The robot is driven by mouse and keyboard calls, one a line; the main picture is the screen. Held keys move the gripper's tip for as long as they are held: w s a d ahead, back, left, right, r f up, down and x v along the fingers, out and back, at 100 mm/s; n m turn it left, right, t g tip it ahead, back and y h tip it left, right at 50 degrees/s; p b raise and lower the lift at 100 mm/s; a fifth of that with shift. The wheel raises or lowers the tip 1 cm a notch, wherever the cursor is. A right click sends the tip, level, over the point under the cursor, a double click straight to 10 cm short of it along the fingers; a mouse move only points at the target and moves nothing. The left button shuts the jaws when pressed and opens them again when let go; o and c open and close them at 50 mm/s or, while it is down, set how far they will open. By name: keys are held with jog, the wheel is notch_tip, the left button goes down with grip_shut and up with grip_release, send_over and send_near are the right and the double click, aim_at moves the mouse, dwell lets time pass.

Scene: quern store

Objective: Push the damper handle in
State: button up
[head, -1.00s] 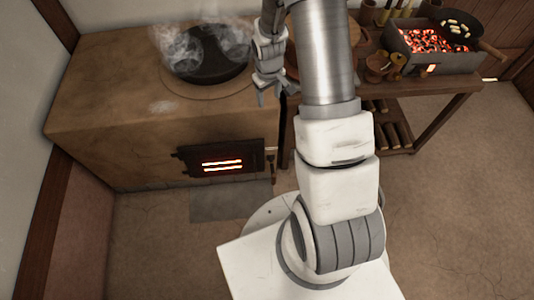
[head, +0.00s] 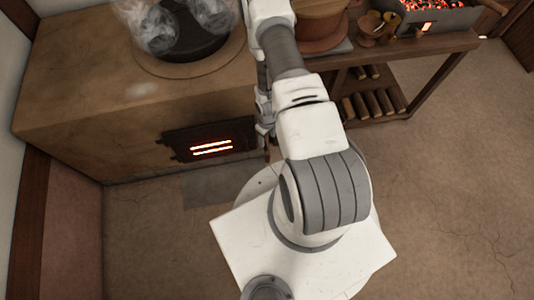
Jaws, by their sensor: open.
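The clay stove (head: 90,75) stands at the left, with a dark firebox door (head: 180,148) on its front and glowing slots in it. I cannot make out the damper handle; my arm and gripper cover part of the stove's right front edge. My gripper (head: 267,139) hangs at that edge, just right of the firebox door, with its fingers pointing down. It is open and small in the head view. I see nothing between the fingers, and cannot tell whether they touch anything.
A steaming black pot (head: 188,38) sits on the stove. At the right, a wooden table (head: 425,47) bears a brazier of coals (head: 440,18), with small logs (head: 372,103) on its lower shelf. The floor (head: 440,170) at the right is clear.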

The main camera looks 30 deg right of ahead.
aim_at(267, 153)
notch_tip(267, 153, down, 16)
jog(key=b, duration=0.3)
jog(key=shift+r+b, duration=0.25)
jog(key=shift+b, duration=0.15)
grip_shut()
jog(key=shift+a, duration=0.2)
dwell(0.8)
